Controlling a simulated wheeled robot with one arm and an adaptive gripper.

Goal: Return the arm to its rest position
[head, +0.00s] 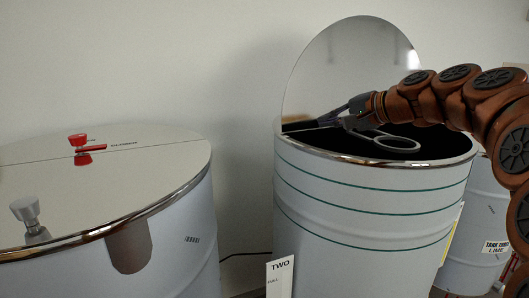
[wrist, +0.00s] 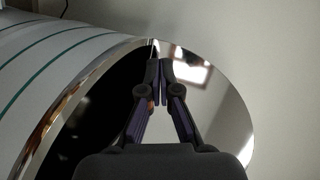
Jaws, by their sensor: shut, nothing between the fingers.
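My orange-brown arm comes in from the right in the head view. My gripper (head: 303,125) is at its end, above the open mouth of the tank labelled TWO (head: 362,223). The gripper points left, near the left part of the rim, and is empty. In the wrist view my gripper (wrist: 160,66) shows its fingertips together, with the tank's rim and a mirror-like round lid (wrist: 215,115) behind them. The lid (head: 350,60) stands upright at the tank's back in the head view. A grey ring-shaped piece (head: 397,143) shows over the dark opening, below my gripper.
A closed tank (head: 150,185) stands at the left, with a red handle (head: 90,148) and a pale knob (head: 27,212) on top. Another tank (head: 470,235), labelled TANK THREE LIME, stands behind at the right. A pale wall is behind them.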

